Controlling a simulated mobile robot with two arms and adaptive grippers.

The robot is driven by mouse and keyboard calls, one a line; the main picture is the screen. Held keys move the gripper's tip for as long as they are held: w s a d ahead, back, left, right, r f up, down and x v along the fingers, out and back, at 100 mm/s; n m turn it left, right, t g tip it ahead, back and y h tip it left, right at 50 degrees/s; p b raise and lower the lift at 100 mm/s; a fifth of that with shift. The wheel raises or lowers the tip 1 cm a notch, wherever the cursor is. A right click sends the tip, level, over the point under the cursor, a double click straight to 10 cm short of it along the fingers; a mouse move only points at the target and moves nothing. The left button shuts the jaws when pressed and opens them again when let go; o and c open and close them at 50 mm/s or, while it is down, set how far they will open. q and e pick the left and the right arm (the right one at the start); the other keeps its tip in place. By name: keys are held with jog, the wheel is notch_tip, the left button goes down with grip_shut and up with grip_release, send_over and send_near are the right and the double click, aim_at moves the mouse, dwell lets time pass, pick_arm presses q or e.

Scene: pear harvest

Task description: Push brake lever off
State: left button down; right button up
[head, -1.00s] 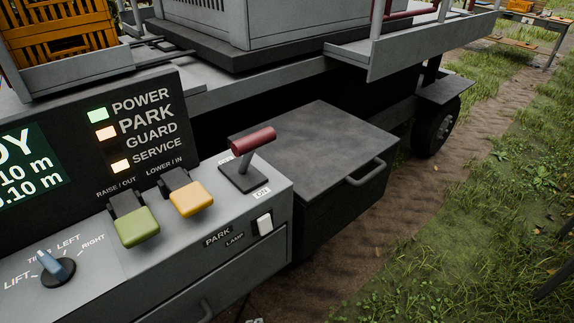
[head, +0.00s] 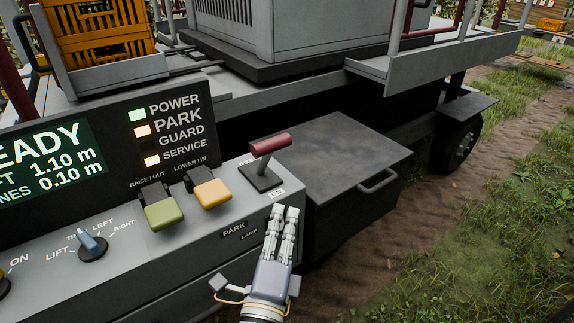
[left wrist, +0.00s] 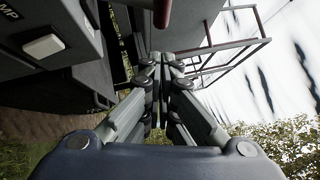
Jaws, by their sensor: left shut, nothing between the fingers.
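The brake lever (head: 268,150) has a dark red grip on a grey stem and stands on a black base at the right end of the control panel. My left gripper (head: 283,212) is shut and empty, in front of the panel's right corner, below and apart from the lever. In the left wrist view the closed fingertips (left wrist: 165,62) point up the picture, and the red lever grip (left wrist: 163,12) shows just beyond them at the top edge. My right gripper is in neither view.
The panel carries a green paddle (head: 160,212), a yellow paddle (head: 212,193) and a blue-tipped selector knob (head: 91,243). A white rocker switch (left wrist: 43,46) shows in the left wrist view. A dark box with a handle (head: 350,155) stands right of the panel. Orange crates (head: 100,30) are behind.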

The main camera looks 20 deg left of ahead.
pick_arm(q)
jog(key=shift+w, duration=0.15)
jog(key=p, duration=0.6)
send_near(287, 146)
jog(key=f+x, duration=0.1)
jog(key=x, duration=0.3)
jog(key=shift+w+r, duration=0.2)
jog(key=shift+r, duration=0.35)
jog(key=shift+p, duration=0.3)
